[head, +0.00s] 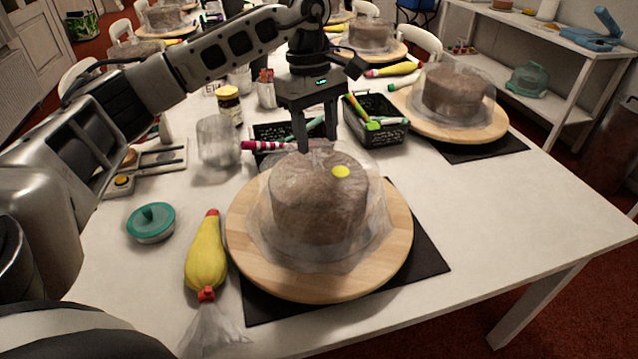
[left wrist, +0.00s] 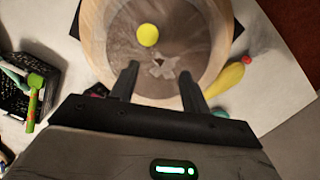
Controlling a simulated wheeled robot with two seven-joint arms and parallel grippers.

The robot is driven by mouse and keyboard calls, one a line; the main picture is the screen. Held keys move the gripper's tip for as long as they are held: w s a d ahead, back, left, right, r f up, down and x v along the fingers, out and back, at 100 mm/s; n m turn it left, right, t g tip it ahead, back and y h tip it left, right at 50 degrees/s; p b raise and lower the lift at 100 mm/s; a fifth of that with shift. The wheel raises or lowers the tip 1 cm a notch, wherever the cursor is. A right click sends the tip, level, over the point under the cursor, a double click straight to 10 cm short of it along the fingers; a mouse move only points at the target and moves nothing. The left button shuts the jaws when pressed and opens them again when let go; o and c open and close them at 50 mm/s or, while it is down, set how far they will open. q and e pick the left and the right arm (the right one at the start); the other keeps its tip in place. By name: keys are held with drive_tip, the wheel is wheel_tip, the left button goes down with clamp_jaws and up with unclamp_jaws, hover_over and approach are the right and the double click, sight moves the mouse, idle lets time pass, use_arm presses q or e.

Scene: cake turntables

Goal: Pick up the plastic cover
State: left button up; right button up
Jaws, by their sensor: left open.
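The clear plastic cover (head: 268,230) sits over a round brown cake (head: 318,205) on a wooden turntable (head: 330,288) at the front middle of the table. A yellow dot (head: 341,172) shows on the cover's top. My left gripper (head: 318,146) is at the cover's top back edge, fingers pointing down; I cannot tell if they touch it. In the left wrist view, the two open fingers (left wrist: 158,88) reach over the near part of the covered cake, with nothing clearly between them, and the yellow dot (left wrist: 148,35) lies beyond them. My right gripper is not in view.
A yellow piping bag (head: 206,258) and a teal-lidded dish (head: 151,222) lie left of the turntable. A clear container (head: 217,142), a jar (head: 229,105) and black baskets (head: 375,130) stand behind. Another covered cake (head: 452,90) stands at back right. The table's right front is clear.

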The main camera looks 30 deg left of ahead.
sight(319, 154)
use_arm(q)
drive_tip(key=shift+d+f, duration=0.15)
drive_tip(key=shift+f, duration=1.7)
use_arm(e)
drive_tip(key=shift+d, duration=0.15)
use_arm(q)
clamp_jaws()
